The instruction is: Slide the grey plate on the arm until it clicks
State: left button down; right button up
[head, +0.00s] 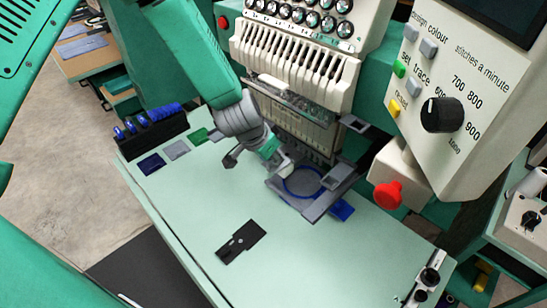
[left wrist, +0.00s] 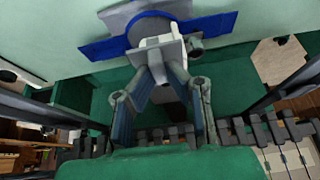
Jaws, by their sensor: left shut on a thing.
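The grey plate (head: 290,201) lies low at the front of the embroidery machine, under its needle heads, with a blue ring (head: 303,183) on it. My left gripper (head: 281,163) is at the plate's upper left edge, shut on a small pale block that appears to belong to the plate. In the left wrist view, the gripper (left wrist: 165,72) is shut on this pale piece, with the grey plate (left wrist: 118,17) and blue parts beyond it. The machine's arm is mostly hidden, so I cannot tell how far the plate sits on it. My right gripper is not in view.
A black flat part (head: 240,243) lies on the pale green table. A black rack with blue spools (head: 150,130) and several coloured patches are at the left. The control panel with a black knob (head: 441,115) and a red button (head: 387,195) stand at the right.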

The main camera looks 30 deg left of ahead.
pick_arm(q)
jog(key=shift+w+d, duration=0.1)
jog(key=shift+w, duration=0.05)
jog(key=c, duration=1.5)
grip_release()
jog(key=shift+a, duration=0.2)
jog(key=shift+a+f, duration=0.1)
